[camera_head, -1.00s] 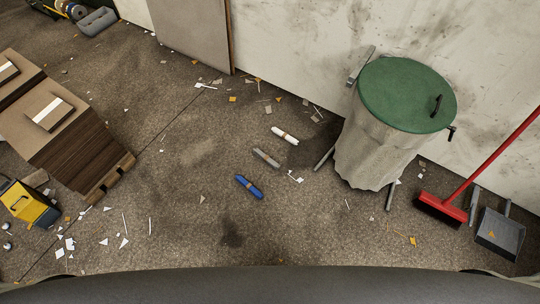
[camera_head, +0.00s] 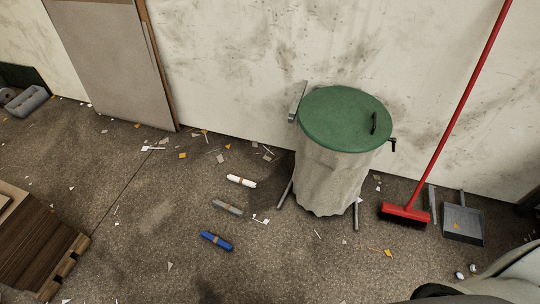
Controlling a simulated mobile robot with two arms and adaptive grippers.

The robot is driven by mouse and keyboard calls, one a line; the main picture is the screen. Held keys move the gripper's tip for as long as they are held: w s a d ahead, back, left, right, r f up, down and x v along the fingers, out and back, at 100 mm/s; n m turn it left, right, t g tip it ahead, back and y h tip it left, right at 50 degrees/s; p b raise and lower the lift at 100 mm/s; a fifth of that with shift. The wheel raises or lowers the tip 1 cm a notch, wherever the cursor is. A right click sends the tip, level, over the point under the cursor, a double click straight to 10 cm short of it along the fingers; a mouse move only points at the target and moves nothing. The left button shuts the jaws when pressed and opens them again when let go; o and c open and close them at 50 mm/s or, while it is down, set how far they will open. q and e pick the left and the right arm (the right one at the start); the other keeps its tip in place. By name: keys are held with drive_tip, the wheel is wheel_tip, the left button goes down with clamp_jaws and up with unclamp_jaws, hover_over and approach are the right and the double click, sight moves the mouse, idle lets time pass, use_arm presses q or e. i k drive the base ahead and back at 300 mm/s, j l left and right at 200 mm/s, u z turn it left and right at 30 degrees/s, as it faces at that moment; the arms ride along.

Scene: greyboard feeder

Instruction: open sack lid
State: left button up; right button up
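The sack stand holds a pale grey sack (camera_head: 328,182) with a round green lid (camera_head: 338,112) on top. The lid lies flat and closed over the sack. A black handle (camera_head: 374,123) stands on the lid's right side, and a small black lever (camera_head: 392,145) sticks out at the right of the rim. The stand is against the wall, right of the picture's middle. Neither gripper can be made out in the head view. A part of my own body shows at the lower right corner.
White, grey and blue rolls (camera_head: 216,240) lie on the floor left of the sack. A red broom (camera_head: 405,213) and a grey dustpan (camera_head: 463,224) stand to its right. A pallet of stacked board (camera_head: 40,245) is at lower left.

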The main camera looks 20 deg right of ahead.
sight(339, 118)
drive_tip(key=i+l+z, duration=0.2)
drive_tip(key=l, duration=0.2)
drive_tip(key=i+l+z, duration=0.2)
drive_tip(key=l, duration=0.2)
drive_tip(key=l+z, duration=0.2)
drive_tip(key=l, duration=0.2)
drive_tip(key=i+l+z, duration=0.2)
drive_tip(key=i+l, duration=0.05)
drive_tip(key=l, duration=0.05)
